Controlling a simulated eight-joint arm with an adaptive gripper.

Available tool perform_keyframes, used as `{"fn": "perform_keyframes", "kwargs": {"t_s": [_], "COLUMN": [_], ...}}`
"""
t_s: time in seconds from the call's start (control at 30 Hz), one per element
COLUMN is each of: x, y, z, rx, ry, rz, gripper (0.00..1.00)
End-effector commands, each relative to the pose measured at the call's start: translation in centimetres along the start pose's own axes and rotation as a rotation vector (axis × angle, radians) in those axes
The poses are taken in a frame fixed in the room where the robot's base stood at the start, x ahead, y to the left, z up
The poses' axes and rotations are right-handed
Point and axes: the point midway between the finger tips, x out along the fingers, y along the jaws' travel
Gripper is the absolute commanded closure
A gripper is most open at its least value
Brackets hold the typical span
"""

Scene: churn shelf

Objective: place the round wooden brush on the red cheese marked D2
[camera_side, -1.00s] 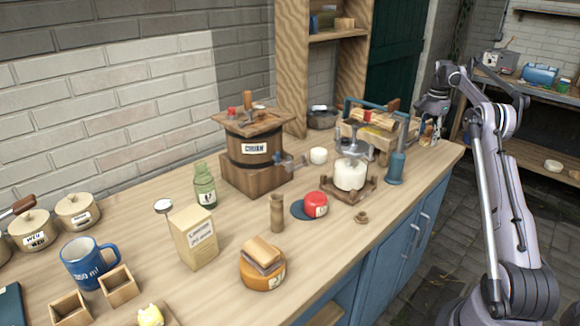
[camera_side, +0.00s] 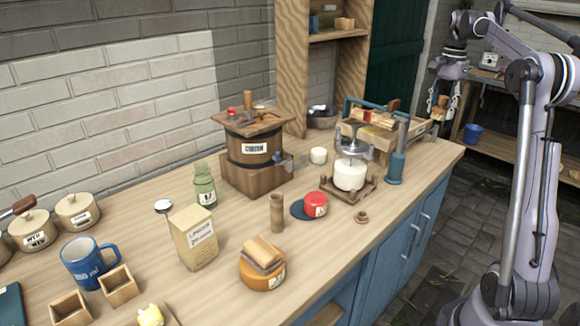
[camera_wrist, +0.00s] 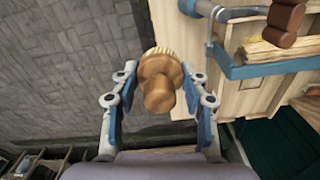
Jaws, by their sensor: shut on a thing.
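The round wooden brush (camera_wrist: 158,85) is held between the two blue-padded fingers of my gripper (camera_wrist: 160,74). Its brown knob faces the wrist camera and its pale bristles show beyond. In the side view my gripper (camera_side: 443,96) holds the brush (camera_side: 439,113) in the air, right of the wooden crate at the far right end of the counter. The red cheese (camera_side: 317,203) sits on a dark blue round mat (camera_side: 298,210) near the counter's middle, well left of the gripper. Its white label is too small to read. Its visible top looks bare.
A wooden stand with a white cheese (camera_side: 350,176) and a blue upright pump (camera_side: 397,165) stand between gripper and red cheese. The crate (camera_side: 375,140) has a blue handle. A wooden cylinder (camera_side: 277,213) stands left of the red cheese, an orange cheese (camera_side: 262,276) in front.

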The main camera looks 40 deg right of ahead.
Motion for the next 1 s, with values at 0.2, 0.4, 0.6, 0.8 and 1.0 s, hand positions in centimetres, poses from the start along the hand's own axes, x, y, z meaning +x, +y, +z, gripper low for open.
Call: {"fn": "perform_keyframes", "kwargs": {"t_s": [0.2,0.4,0.6,0.8,1.0], "x": [0.8,2.3,4.0,5.9,7.3], "y": [-3.0,-5.0,-5.2,-3.7,-3.0], "z": [6.8,15.2,22.8,26.2,27.3], "rx": [-0.053,-0.108,-0.150,-0.096,-0.048], "ry": [-0.001,-0.001,0.000,0.000,-0.001], "rz": [-0.001,-0.001,-0.001,-0.001,-0.001], "gripper": [0.86,0.86,0.86,0.86,0.86]}}
